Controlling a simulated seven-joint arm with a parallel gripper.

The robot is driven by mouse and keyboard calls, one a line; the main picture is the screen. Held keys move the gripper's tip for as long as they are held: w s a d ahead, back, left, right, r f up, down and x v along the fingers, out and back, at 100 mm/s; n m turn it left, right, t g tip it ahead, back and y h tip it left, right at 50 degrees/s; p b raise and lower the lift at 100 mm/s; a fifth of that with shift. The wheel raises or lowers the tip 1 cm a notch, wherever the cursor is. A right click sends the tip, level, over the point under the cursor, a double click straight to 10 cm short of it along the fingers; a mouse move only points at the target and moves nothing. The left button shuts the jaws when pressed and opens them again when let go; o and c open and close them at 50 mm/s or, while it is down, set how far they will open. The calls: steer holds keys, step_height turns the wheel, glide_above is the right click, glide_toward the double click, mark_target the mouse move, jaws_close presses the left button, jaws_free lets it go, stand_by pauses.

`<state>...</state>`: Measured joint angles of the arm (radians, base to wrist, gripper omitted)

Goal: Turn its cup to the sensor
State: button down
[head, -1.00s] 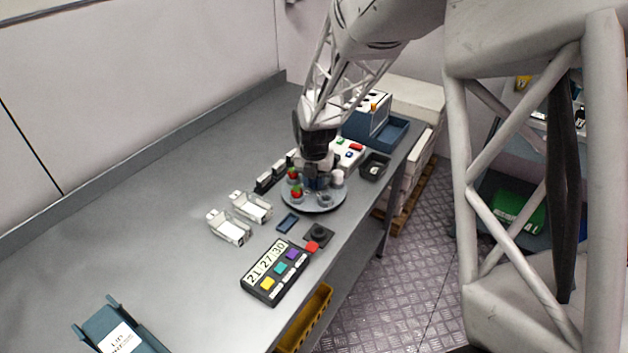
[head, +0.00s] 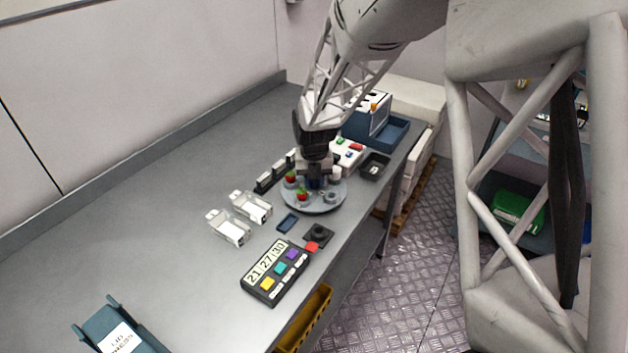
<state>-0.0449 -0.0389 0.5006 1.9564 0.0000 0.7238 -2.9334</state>
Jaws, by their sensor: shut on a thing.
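A round grey turntable (head: 318,205) stands on the bench with small cups around its edge. A red berry (head: 291,177) sits in a cup at its left, and another red berry (head: 302,195) in a cup at its near left. A grey cup (head: 331,197) at the near right looks empty. My gripper (head: 314,182) points down over the turntable's middle, shut on its dark blue hub, which the fingers mostly hide. The far side is hidden behind my gripper. A dark square device with a round top (head: 319,233) stands in front of the turntable; I cannot tell if it is the sensor.
Two clear trays (head: 230,228) lie left of the turntable, with a small blue tray (head: 288,222) in front. A panel with coloured buttons (head: 275,272) lies nearer. A dark bin (head: 374,166) and a blue-and-white machine (head: 370,115) stand behind right.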

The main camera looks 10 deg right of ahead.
steer(key=c, duration=0.9)
jaws_free()
steer(key=shift+o, duration=0.2)
steer(key=shift+r, duration=0.1)
steer(key=shift+r, duration=3.8)
steer(key=shift+c, duration=0.5)
